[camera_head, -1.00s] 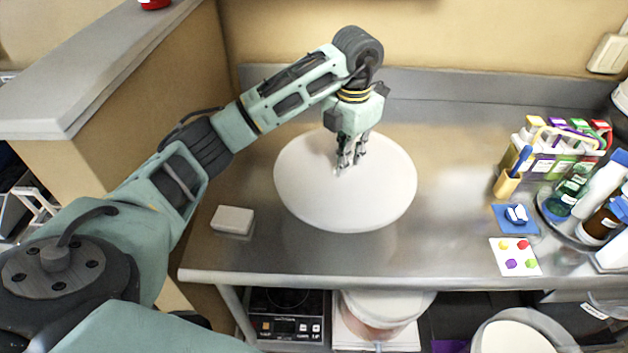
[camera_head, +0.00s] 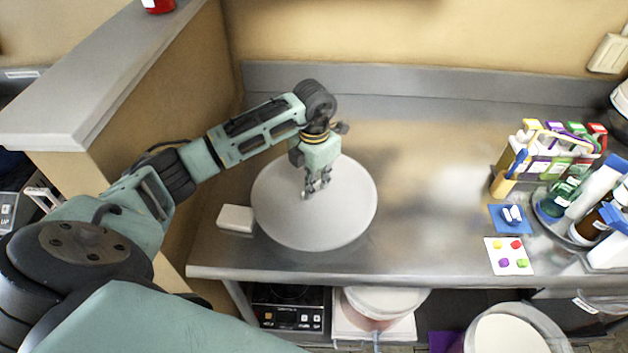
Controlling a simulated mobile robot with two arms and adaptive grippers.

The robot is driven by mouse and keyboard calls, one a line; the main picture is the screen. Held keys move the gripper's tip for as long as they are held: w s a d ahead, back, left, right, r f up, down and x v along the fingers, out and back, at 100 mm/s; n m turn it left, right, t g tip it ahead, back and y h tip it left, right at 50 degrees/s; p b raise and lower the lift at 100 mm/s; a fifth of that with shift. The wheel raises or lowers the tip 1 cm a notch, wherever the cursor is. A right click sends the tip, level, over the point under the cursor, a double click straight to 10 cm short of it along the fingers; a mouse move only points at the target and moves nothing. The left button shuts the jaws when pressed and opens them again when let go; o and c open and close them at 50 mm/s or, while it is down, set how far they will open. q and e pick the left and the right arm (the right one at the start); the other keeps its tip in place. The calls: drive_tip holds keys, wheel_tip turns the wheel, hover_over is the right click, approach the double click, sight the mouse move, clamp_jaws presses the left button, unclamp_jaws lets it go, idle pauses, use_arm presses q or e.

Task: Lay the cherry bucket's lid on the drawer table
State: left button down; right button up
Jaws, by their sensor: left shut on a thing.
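A large round white lid (camera_head: 330,225) is over the left part of the steel table (camera_head: 440,240). My left gripper (camera_head: 316,192) is above the lid's middle, pointing down, and is shut on it, probably by a small grip that the fingers hide. I cannot tell whether the lid touches the table or hangs just above it. The lid's left edge is close to a small white block. My right gripper is not in view.
The white block (camera_head: 236,218) lies left of the lid. At the right stand a bottle carrier (camera_head: 548,155), bottles on a round tray, a blue mat (camera_head: 508,218) and a dotted card (camera_head: 509,256). The table's middle is clear. Buckets (camera_head: 385,302) stand below.

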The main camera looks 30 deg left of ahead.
use_arm(q)
drive_tip(key=shift+f+b, duration=0.45)
drive_tip(key=c, duration=1.9)
unclamp_jaws()
drive_tip(key=shift+o, duration=0.2)
